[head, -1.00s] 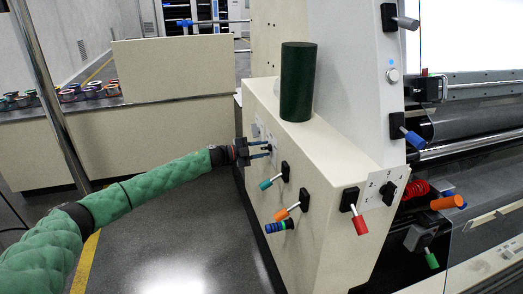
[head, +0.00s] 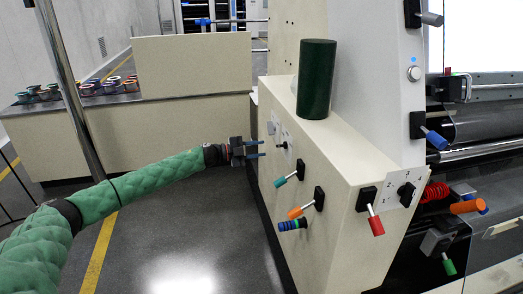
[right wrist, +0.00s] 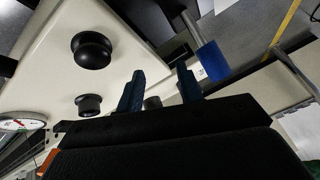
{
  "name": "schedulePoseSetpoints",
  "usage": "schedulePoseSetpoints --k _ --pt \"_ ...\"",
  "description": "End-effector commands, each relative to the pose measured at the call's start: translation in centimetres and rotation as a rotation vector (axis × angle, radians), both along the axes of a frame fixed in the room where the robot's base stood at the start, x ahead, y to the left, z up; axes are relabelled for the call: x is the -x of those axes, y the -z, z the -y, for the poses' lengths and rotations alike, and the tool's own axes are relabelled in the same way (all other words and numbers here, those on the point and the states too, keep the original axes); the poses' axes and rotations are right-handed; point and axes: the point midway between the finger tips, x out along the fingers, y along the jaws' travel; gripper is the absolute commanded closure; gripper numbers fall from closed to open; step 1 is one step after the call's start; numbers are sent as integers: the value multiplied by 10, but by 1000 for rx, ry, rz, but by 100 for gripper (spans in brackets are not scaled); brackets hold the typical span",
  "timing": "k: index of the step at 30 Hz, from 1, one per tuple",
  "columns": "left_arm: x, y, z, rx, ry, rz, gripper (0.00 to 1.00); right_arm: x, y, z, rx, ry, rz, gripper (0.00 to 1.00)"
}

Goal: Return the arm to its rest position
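My left arm in its green quilted sleeve comes in from the left in the head view. Its gripper (head: 262,149) is open, with two parallel fingers apart and nothing between them. It is in front of the left end of the cream machine cabinet (head: 325,215), just left of a small dark knob (head: 284,145) on a light plate. My right gripper (right wrist: 159,88) shows in the right wrist view, with its two blue fingers apart and no held thing visible. The right arm is not visible in the head view.
A dark green cylinder (head: 316,80) stands on the cabinet. Levers with teal (head: 281,182), orange (head: 296,212) and red (head: 376,226) grips stick out of its front. The grey floor (head: 185,235) below is clear.

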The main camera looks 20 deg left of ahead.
Motion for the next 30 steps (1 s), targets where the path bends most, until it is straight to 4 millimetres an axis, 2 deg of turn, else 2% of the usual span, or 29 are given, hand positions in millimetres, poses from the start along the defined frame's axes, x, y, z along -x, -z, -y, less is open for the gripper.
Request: schedulePoseSetpoints --k 10,13,17,21,30 --pt "0 0 0 0 0 0 68 -5 -5 1 0 1 11 64" --pt "0 -7 0 0 0 0 68 -3 -10 5 10 2 -1 64" --pt "0 -29 0 1 0 0 68 0 -34 20 47 7 -43 64" --pt "0 -53 0 0 0 0 68 7 -61 43 104 16 -114 64" --pt "0 -81 0 0 0 0 68 19 -97 74 179 35 -217 64"
